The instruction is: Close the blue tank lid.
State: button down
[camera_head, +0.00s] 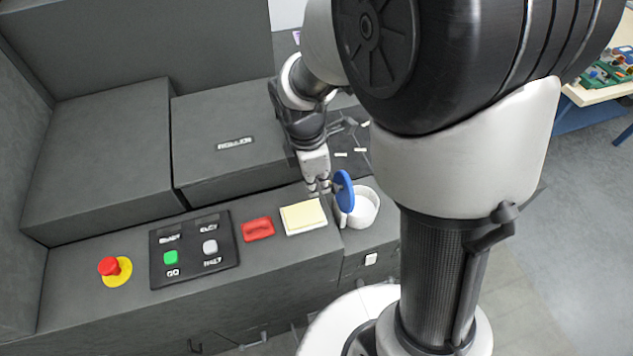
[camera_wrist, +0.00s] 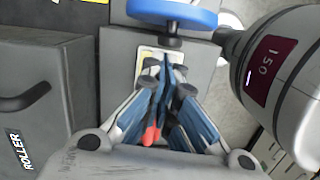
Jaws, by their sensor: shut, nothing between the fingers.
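The blue tank lid (camera_head: 345,191) stands up on edge, open, at the left side of the white round tank (camera_head: 366,210). The tank's mouth is uncovered. In the wrist view part of the lid (camera_wrist: 172,13) shows at the top edge, just beyond the fingertips. My gripper (camera_head: 319,187) is shut and empty, just left of the lid. In the wrist view my gripper (camera_wrist: 165,70) has its fingers together, pointing toward the lid. I cannot tell whether the fingertips touch it.
Left of the tank are a pale yellow pad (camera_head: 303,217), a red tray-like piece (camera_head: 258,229), a button panel (camera_head: 194,249) and a red stop button (camera_head: 109,266). A raised grey housing marked ROLLER (camera_head: 232,160) stands behind. Floor is clear at right.

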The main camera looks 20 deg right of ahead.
jog(key=shift+d+r+y+p, duration=0.2)
jog(key=shift+d+y+p, duration=0.1)
jog(key=shift+d+y, duration=0.15)
